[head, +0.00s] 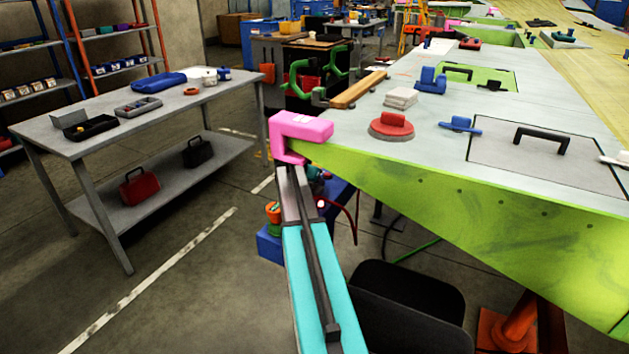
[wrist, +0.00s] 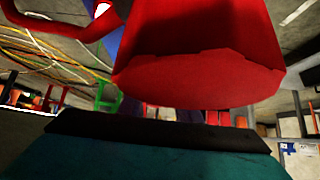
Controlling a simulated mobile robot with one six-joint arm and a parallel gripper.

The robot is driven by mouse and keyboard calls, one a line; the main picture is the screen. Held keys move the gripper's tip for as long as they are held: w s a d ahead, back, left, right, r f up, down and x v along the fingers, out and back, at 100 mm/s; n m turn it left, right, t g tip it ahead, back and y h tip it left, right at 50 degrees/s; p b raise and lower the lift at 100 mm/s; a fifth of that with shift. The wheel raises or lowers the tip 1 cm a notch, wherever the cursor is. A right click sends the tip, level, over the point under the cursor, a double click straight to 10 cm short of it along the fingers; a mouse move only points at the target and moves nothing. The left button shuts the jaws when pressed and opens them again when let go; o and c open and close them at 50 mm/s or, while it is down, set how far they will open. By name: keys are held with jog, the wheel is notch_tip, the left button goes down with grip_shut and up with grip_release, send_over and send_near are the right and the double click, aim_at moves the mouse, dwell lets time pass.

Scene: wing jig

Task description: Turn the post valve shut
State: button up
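A large red part (wrist: 200,60) fills the upper middle of the wrist view, very close. It has a flat, rough-edged lower face and may belong to the post valve, but I cannot tell. A curved red bar (wrist: 70,28) shows at the upper left. My teal and black hand part (wrist: 160,150) lies below the red part; I cannot tell whether they touch. In the head view my turquoise arm reaches up to the wing's near corner, below a pink clamp (head: 303,128). My fingertips are not clearly visible there. No valve can be made out surely in the head view.
The grey-topped, green-sided wing panel (head: 480,215) spans the right, with a red disc (head: 392,127) and several tools on top. A grey workbench (head: 60,135) stands left. A blue box (head: 270,245) and cables sit under the wing corner. The floor between bench and arm is clear.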

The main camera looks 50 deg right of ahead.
jog(key=shift+r, duration=0.1)
jog(key=v, duration=0.7)
jog(key=shift+a, duration=0.2)
dwell(0.5)
